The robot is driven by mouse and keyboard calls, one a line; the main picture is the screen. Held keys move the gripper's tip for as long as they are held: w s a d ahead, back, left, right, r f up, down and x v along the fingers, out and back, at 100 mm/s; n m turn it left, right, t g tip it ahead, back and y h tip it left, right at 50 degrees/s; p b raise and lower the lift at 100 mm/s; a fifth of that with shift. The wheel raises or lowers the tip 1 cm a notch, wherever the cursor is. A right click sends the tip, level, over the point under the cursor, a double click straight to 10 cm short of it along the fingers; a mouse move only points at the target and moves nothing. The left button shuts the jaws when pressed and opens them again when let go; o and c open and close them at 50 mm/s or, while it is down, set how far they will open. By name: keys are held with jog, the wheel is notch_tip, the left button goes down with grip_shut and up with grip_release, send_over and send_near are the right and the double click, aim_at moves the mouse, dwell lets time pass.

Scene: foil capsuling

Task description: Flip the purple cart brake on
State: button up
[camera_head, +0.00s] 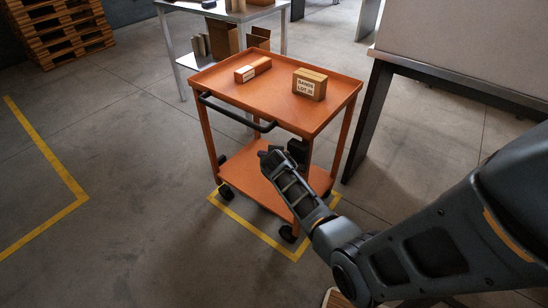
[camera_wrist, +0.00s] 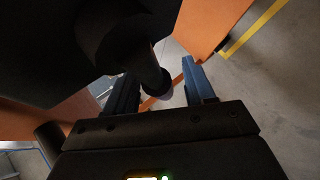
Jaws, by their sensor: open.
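The cart (camera_head: 283,92) is orange, with a black push handle (camera_head: 235,112) along its near left edge. A dark block (camera_head: 298,150) sits by its near leg, under the top tray. In the wrist view a dark lever (camera_wrist: 150,68) comes down from a large black housing (camera_wrist: 100,40). The lever's tip looks dull greyish purple and shows between my fingers; I cannot tell whether they touch it. My gripper (camera_wrist: 160,90) is open around that tip. In the head view my gripper (camera_head: 272,160) is beside the dark block, partly in front of the cart's lower shelf (camera_head: 246,170).
Two cardboard boxes, one long (camera_head: 253,69) and one labelled (camera_head: 310,84), lie on the cart's top. A dark-legged bench (camera_head: 365,125) stands close on the right. A grey table (camera_head: 185,60) stands behind. Yellow-lined floor on the left is clear.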

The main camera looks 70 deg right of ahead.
jog(key=v, duration=0.7)
jog(key=shift+a+r+p, duration=0.25)
jog(key=shift+a+p, duration=0.05)
jog(key=shift+p, duration=0.1)
jog(key=shift+s, duration=0.15)
jog(key=s+a+r+t+y, duration=0.1)
jog(key=s+a+t+y, duration=0.3)
jog(key=a, duration=0.8)
jog(key=s+a+r+t, duration=0.1)
jog(key=s+a+t, duration=0.1)
jog(key=s+a, duration=0.8)
jog(key=s+a+r+m+t+y, duration=0.2)
jog(key=s+a+r, duration=0.3)
jog(key=r, duration=0.5)
jog(key=s+a+r+m+t+y, duration=0.1)
jog(key=s+a+r+t+y, duration=0.1)
jog(key=s+a+r, duration=0.4)
jog(key=a+r+y, duration=0.1)
jog(key=a+r, duration=0.3)
jog(key=r, duration=0.1)
jog(key=shift+a+r+m, duration=0.2)
jog(key=shift+r+m, duration=0.1)
jog(key=shift+m, duration=0.1)
jog(key=shift+s, duration=0.1)
